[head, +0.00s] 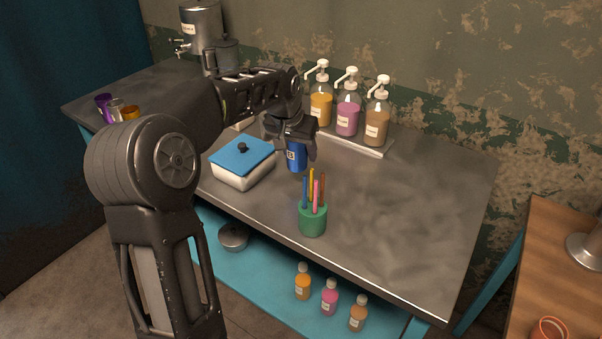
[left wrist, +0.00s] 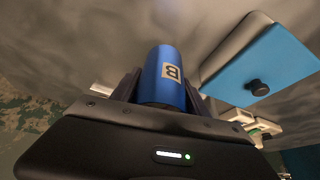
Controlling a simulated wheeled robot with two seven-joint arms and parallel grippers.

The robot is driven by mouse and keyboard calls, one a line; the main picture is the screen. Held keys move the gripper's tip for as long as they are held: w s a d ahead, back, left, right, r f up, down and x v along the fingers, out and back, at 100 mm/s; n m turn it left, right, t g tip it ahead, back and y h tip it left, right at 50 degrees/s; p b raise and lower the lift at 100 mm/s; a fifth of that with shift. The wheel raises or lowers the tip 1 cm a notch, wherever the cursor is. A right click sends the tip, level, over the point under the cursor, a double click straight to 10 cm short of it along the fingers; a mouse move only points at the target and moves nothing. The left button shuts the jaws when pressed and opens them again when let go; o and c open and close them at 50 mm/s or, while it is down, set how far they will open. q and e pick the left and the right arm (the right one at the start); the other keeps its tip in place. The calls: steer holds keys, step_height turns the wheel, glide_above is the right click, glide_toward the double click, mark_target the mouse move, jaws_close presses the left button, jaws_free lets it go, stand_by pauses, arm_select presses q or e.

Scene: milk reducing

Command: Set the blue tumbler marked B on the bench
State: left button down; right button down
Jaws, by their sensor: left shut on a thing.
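The blue tumbler (head: 297,155) with a B label hangs upright in my left gripper (head: 290,143), between the white box with the blue lid and the pump bottles. In the left wrist view the tumbler (left wrist: 168,75) sits between the two dark fingers of the left gripper (left wrist: 165,85), with its B label facing the camera. The left gripper is shut on it. The tumbler is over the grey metal bench top (head: 400,220) or touching it; I cannot tell which. My right gripper is not in view.
A blue-lidded white box (head: 243,163) stands just left of the tumbler. A green cup of straws (head: 313,219) stands in front. Pump bottles (head: 348,118) line a tray behind. Small tumblers (head: 117,108) stand at the far left. The bench's right part is clear.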

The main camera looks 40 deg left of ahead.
arm_select(q)
steer(key=shift+f, duration=1)
steer(key=shift+f, duration=1.85)
steer(key=shift+f, duration=0.1)
steer(key=shift+f, duration=0.15)
steer(key=c, duration=0.6)
jaws_free()
